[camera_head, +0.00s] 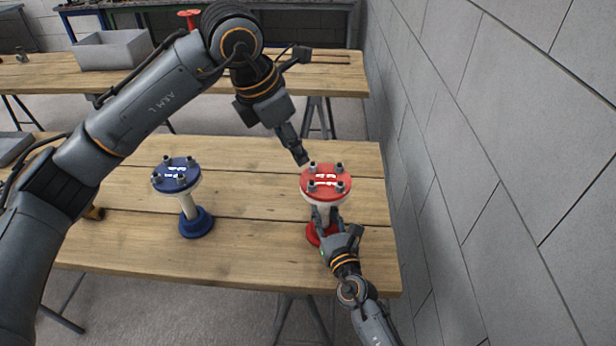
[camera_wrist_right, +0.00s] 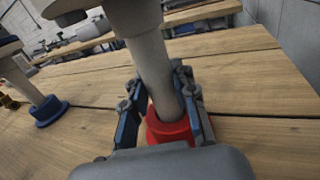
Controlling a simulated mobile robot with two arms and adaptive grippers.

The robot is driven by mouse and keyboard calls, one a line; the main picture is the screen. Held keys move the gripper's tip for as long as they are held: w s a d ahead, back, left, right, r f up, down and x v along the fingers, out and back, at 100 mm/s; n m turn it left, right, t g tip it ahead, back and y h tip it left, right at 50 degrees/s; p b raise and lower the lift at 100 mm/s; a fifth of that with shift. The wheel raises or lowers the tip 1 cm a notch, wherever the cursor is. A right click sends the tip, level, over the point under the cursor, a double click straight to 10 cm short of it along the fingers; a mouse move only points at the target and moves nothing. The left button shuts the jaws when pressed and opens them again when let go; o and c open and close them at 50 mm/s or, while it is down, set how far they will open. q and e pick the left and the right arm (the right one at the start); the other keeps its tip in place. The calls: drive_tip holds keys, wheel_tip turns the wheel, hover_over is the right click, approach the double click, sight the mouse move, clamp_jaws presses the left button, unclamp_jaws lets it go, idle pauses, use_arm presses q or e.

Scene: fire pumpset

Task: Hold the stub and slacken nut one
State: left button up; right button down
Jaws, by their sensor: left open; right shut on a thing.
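The red-topped stub (camera_head: 327,177) stands upright near the right end of the wooden table, with several nuts on its flange and a red base. In the right wrist view its pale pipe (camera_wrist_right: 153,70) rises from the red foot (camera_wrist_right: 168,128). My right gripper (camera_head: 326,218) is shut around the pipe, low down just above the foot. My left gripper (camera_head: 302,157) is open, with its fingertips close to the nut (camera_head: 312,167) at the flange's back left. Whether they touch it I cannot tell.
A blue-topped stub (camera_head: 176,174) stands to the left on the same table (camera_head: 245,240). A grey wall (camera_head: 480,170) runs close along the table's right end. A second table (camera_head: 200,85) behind carries a grey bin (camera_head: 113,50). The table between the stubs is clear.

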sight(311, 184)
use_arm(q)
drive_tip(key=shift+n, duration=0.9)
drive_tip(key=x, duration=1.2)
drive_tip(key=shift+w+a, duration=0.1)
drive_tip(key=shift+a, duration=0.2)
clamp_jaws()
